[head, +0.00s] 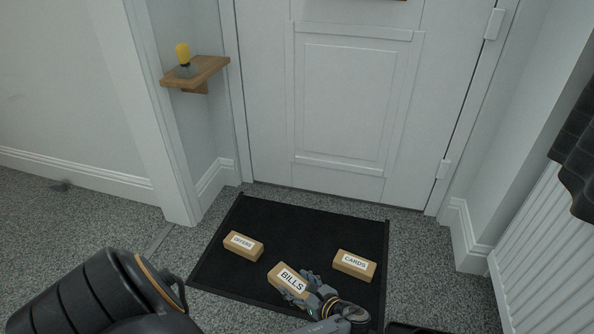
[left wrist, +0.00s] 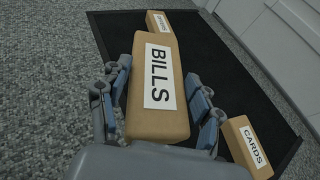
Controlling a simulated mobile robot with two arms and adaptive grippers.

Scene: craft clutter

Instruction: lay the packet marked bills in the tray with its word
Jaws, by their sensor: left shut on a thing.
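The packet marked BILLS (head: 288,279) is a brown block with a white label, over the black doormat in the head view. My left gripper (head: 309,291) is shut on it. In the left wrist view the BILLS packet (left wrist: 157,85) lies between the two fingers of my left gripper (left wrist: 160,100). I cannot tell whether the packet touches the mat or is just above it. No tray can be made out in either view. My right gripper is not in view.
A packet marked OFFERS (head: 243,246) lies left on the doormat (head: 310,225), and one marked CARDS (head: 354,265) lies right. A white door (head: 345,100) stands behind. A small wooden shelf (head: 197,72) holds a yellow-topped object. A white radiator (head: 550,270) is at right.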

